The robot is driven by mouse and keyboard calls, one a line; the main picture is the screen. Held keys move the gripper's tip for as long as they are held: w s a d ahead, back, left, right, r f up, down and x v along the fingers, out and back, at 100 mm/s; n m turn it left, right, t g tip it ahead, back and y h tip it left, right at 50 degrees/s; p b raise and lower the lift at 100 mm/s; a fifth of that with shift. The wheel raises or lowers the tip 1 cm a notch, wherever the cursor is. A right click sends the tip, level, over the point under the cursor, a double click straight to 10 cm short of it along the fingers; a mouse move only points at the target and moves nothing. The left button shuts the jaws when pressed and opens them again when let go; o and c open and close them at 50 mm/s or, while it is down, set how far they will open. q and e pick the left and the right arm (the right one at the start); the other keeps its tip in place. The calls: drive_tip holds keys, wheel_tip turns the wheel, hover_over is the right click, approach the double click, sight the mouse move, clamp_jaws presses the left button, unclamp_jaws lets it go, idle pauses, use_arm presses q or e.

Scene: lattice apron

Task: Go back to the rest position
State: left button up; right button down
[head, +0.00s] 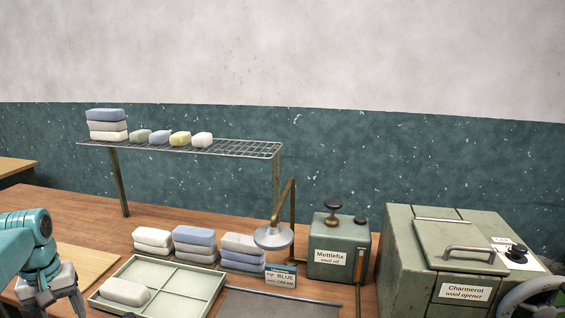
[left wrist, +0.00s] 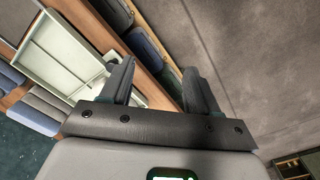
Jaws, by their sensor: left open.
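My left gripper (left wrist: 162,78) shows in the left wrist view with its two dark fingers spread apart and nothing held between them. In the head view, my teal left arm comes in at the lower left, and part of the gripper (head: 62,300) shows at the bottom edge, with its fingertips not clearly visible. It is left of the pale green divided tray (head: 165,307), apart from it in the picture. One off-white soft block (head: 124,291) lies in the tray's left part. My right gripper is not in view.
Stacks of blue, grey and white blocks (head: 194,236) stand behind the tray. A wire rack (head: 235,148) holds more blocks. A lamp-like metal arm (head: 273,236), a sign (head: 281,276), a green Mottlefix box (head: 338,240) and the large Charmerot machine (head: 400,240) stand to the right. A grey mat (head: 270,305) lies in front.

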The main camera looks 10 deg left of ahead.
use_arm(q)
drive_tip(key=w+d+f+m+h, duration=0.1)
drive_tip(key=w+d+f+m, duration=0.1)
drive_tip(key=d+f, duration=0.8)
drive_tip(key=w+d+f+m+h, duration=0.1)
drive_tip(key=w+d+f+m, duration=0.15)
drive_tip(key=d+f, duration=0.8)
drive_tip(key=s+d+f+h, duration=0.2)
drive_tip(key=s+d+f, duration=0.8)
drive_tip(key=d+f, duration=0.3)
drive_tip(key=s+d+f+m, duration=0.1)
drive_tip(key=s+d, duration=0.4)
drive_tip(key=s, duration=0.5)
drive_tip(key=shift+s+d+f+m, duration=0.35)
drive_tip(key=shift+s, duration=0.05)
